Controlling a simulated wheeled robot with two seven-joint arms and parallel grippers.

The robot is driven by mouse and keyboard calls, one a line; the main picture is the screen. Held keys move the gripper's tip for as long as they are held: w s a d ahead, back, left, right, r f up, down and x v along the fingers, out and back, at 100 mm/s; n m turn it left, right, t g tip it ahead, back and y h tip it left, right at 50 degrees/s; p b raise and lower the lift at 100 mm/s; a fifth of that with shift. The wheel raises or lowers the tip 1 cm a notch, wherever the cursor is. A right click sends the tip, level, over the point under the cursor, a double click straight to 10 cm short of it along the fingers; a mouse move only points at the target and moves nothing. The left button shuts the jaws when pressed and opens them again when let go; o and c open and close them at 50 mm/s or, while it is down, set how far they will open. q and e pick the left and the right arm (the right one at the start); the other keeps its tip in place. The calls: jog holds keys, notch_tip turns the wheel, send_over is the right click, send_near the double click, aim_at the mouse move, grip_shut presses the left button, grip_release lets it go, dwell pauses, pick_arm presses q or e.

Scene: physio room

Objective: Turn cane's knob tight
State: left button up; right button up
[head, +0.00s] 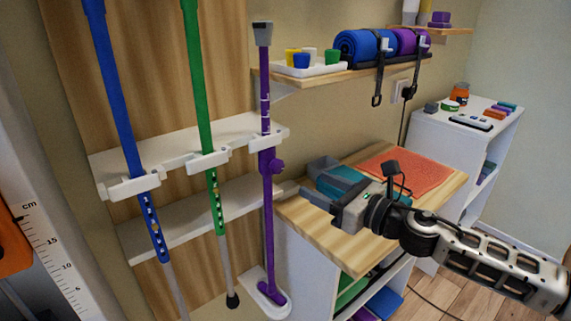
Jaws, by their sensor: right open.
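The purple cane (266,215) stands upright in the white wall rack (235,133), with a grey top end (263,33) and its foot in a white floor holder (272,303). Its purple knob (277,166) sticks out to the right from the shaft, just below the rack. My right gripper (309,181) is open and empty, to the right of the knob and slightly lower in the picture. Its fingers point left toward the cane, and a gap shows between them and the knob. How tight the knob is cannot be seen. My left gripper is not in view.
A blue pole (122,100) and a green one (200,90) hang in the rack to the left. Below my right gripper is a wooden-topped cabinet (355,249) with an orange mat (400,168) and a teal item. A wall shelf (340,77) with rolled mats sits above.

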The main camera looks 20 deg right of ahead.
aim_at(281, 169)
jog(key=p+x, duration=0.2)
jog(key=x, duration=0.7)
jog(key=shift+w+a, duration=0.25)
jog(key=shift+w, duration=0.05)
jog(key=c, duration=1)
